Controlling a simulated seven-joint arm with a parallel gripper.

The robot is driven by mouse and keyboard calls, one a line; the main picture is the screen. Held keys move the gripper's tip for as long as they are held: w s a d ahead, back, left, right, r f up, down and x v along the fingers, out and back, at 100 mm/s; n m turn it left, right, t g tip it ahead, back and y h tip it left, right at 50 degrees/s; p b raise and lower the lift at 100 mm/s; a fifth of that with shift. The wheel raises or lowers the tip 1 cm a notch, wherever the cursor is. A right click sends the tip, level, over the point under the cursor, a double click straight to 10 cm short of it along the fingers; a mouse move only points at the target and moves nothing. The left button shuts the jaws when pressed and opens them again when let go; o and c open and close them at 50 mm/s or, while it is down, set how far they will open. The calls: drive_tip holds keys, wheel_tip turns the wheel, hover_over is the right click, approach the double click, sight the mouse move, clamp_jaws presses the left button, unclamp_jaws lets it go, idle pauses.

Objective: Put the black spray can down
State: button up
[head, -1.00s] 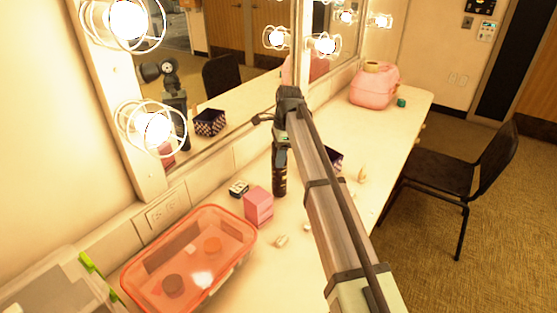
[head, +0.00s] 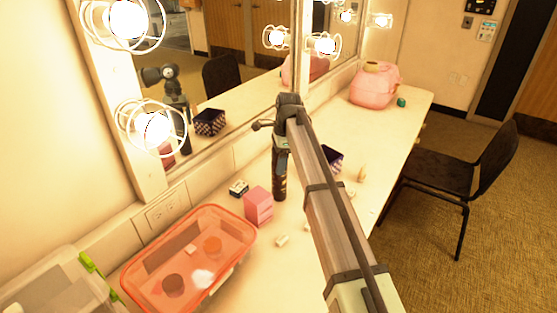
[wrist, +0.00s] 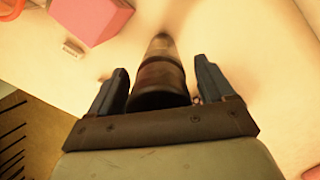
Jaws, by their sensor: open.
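The black spray can (head: 279,184) stands upright on the white counter (head: 250,288), close to the mirror wall and right of a pink box. In the wrist view the can (wrist: 160,76) lies between the two dark fingers of my gripper (wrist: 160,88). The fingers are apart, with a gap on each side of the can. In the head view my gripper (head: 281,150) is at the can's upper part, and my arm hides some of it.
The pink box (head: 258,206), a small black-and-white box (head: 238,188) and an orange bin (head: 247,244) are to the left. A dark patterned box (head: 332,158) and a small bottle (head: 362,173) stand to the right.

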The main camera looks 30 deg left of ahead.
drive_tip(key=r, duration=0.4)
drive_tip(key=w+d+r, duration=0.1)
drive_tip(key=r, duration=0.7)
drive_tip(key=shift+w+d+r, duration=0.1)
drive_tip(key=shift+w+d, duration=0.05)
